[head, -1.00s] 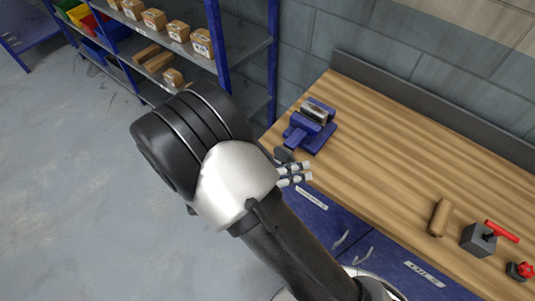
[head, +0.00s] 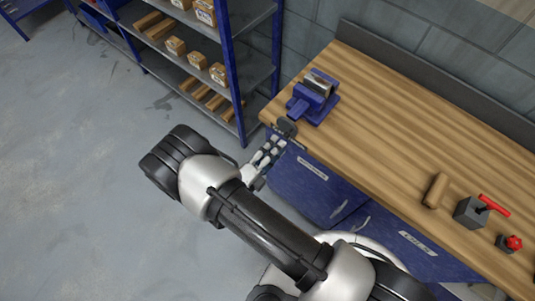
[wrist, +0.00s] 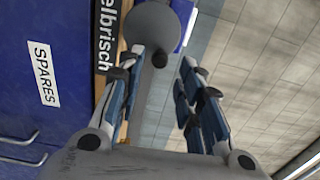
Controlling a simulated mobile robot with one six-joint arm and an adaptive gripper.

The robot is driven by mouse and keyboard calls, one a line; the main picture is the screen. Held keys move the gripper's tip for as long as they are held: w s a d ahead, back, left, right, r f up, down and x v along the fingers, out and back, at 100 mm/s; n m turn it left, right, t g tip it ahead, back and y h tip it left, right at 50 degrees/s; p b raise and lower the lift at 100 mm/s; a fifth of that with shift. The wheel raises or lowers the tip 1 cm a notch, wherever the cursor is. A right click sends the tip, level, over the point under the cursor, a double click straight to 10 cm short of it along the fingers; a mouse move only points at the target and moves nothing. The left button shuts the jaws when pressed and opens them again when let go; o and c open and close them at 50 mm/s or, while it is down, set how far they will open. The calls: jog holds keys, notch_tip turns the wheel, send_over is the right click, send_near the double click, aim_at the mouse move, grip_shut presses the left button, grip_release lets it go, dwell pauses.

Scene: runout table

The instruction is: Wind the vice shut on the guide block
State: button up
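The blue vice (head: 318,104) stands on the bench's near left corner. A grey block (head: 319,84), perhaps the guide block, sits at its jaws; whether the jaws touch it is unclear. The vice's dark grey round handle (head: 287,126) sticks out past the bench's front edge. My gripper (head: 274,146) is just below and in front of this handle. In the wrist view my gripper (wrist: 161,62) is open, its fingers apart. The grey handle with its round knob (wrist: 150,20) shows between and beyond the fingertips. I cannot tell whether they touch.
On the wooden bench (head: 390,120) lie a wooden cylinder (head: 436,190), a grey block with a red lever (head: 472,212) and a red knob (head: 513,242). Blue drawers (head: 300,185) are below. A blue shelf (head: 232,70) with boxes stands left. The floor is clear.

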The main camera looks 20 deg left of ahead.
aim_at(285, 137)
jog(key=w+n, duration=0.1)
jog(key=n, duration=0.1)
jog(key=w+d+n, duration=0.1)
jog(key=n, duration=0.1)
jog(key=w+n+b, duration=0.1)
jog(key=n, duration=0.1)
jog(key=shift+w+d, duration=0.25)
jog(key=shift+w, duration=0.05)
jog(key=n, duration=0.6)
jog(key=shift+n+b, duration=0.3)
jog(key=shift+b, duration=0.05)
jog(key=shift+c, duration=0.5)
grip_shut()
